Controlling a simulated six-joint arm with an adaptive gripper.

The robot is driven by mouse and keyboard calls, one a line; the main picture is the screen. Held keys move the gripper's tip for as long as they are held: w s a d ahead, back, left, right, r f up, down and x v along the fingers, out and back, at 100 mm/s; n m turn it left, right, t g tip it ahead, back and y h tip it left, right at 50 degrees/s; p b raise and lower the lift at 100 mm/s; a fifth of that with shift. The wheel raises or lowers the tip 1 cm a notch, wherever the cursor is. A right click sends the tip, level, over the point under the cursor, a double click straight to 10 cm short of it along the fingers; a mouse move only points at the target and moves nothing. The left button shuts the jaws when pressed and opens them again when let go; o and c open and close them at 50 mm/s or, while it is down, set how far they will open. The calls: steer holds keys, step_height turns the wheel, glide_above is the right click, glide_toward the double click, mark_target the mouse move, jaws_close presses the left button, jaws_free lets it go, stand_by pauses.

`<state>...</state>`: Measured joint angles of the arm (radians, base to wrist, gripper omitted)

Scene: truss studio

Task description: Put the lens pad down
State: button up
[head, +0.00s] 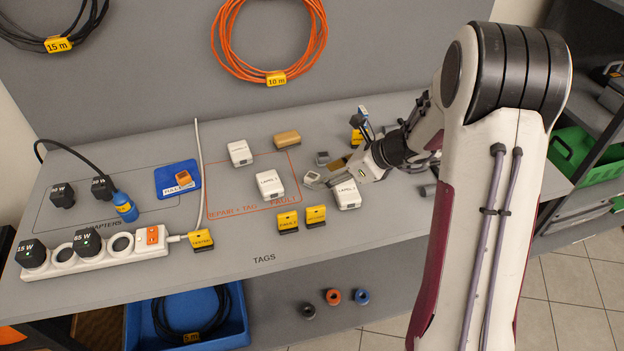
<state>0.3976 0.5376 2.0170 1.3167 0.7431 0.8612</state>
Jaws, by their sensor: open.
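My gripper (322,170) reaches in from the right, low over the bench, near the right edge of the orange-outlined area. Its fingers are apart. A small brown piece (339,163) shows beside the fingers; I cannot tell whether it touches them or whether it is the lens pad. A similar tan block (287,139) lies on the bench behind and left of the gripper. No thing is clearly marked as a lens pad. A white labelled box (347,195) stands just in front of the gripper.
White boxes (269,185) and (239,153) stand left of the gripper. Yellow tags (315,216) lie near the bench's front edge. A power strip (95,253), a blue tray (177,180) and adapters are at left. The bench (330,240) is clear in front of the tags.

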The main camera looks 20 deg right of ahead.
mark_target(314, 177)
steer(key=shift+w+a, duration=0.1)
stand_by(0.3)
steer(key=shift+w+x, duration=0.25)
steer(key=shift+x, duration=2.1)
steer(key=c, duration=1.1)
steer(key=shift+o, duration=0.2)
steer(key=shift+r, duration=0.15)
step_height(314, 177, up, 10)
